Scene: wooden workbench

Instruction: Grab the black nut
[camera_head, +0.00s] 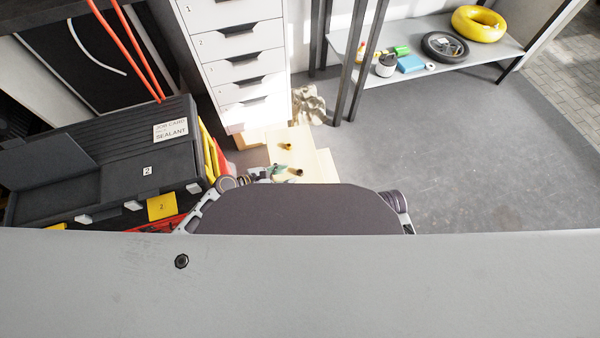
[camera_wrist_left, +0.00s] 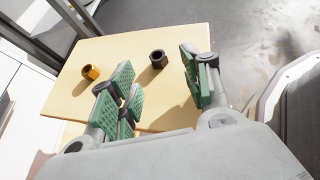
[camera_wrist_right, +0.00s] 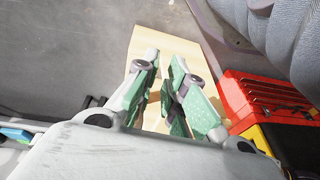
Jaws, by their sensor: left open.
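The black nut (camera_wrist_left: 158,60) stands on the pale wooden board (camera_wrist_left: 150,112) in the left wrist view, beyond the gap between my left fingers. My left gripper (camera_wrist_left: 160,82) is open and empty, with green pads. In the head view my left gripper (camera_head: 272,173) is low over the board, just left of a dark brownish nut (camera_head: 296,171) that seems to be the same one. My right gripper (camera_wrist_right: 164,62) shows in the right wrist view with its green fingers close together above a strip of board and nothing seen between them; my body hides it in the head view.
A gold nut (camera_wrist_left: 90,72) stands on the board left of the black nut; it also shows in the head view (camera_head: 286,146). White drawers (camera_head: 240,60) stand behind the board. A dark toolbox (camera_head: 110,150) is at the left. Grey floor (camera_head: 450,150) is clear at the right.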

